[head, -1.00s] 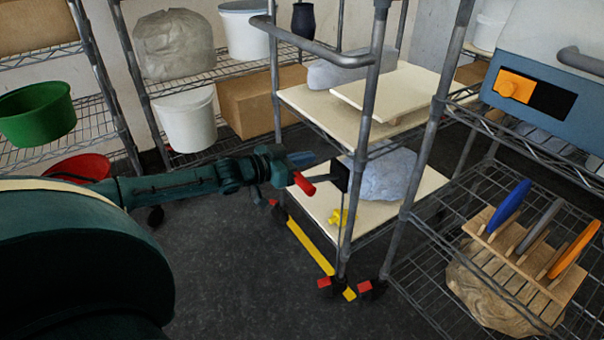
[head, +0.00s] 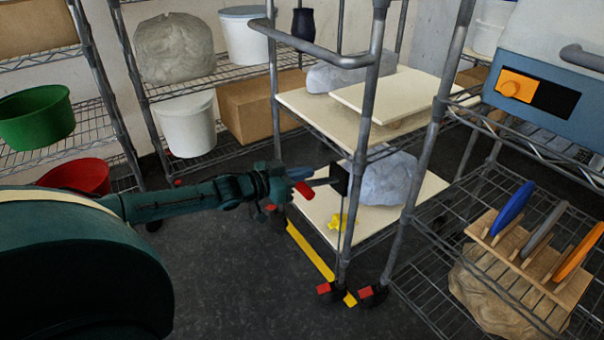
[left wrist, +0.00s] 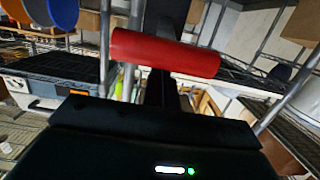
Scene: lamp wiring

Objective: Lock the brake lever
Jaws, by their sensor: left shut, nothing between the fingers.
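The brake lever has a red grip (head: 303,191) on a short grey arm that runs to a black block (head: 340,179) on the cart's near post. The lever arm lies close to level, its red end slightly lower. My left gripper (head: 297,174) is shut and empty, right at the red grip; in the head view I cannot tell whether they touch. In the left wrist view the red grip (left wrist: 165,53) lies across the picture just beyond the dark gripper body; the fingertips are hidden there. My right gripper is not in view.
The cart (head: 350,120) has pale shelves, a push bar and red-tabbed castors (head: 365,292). A yellow bar (head: 310,250) runs low along its side. A wire rack with a plate holder (head: 535,265) stands right. A red bowl (head: 75,176) is left. Dark floor is clear in front.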

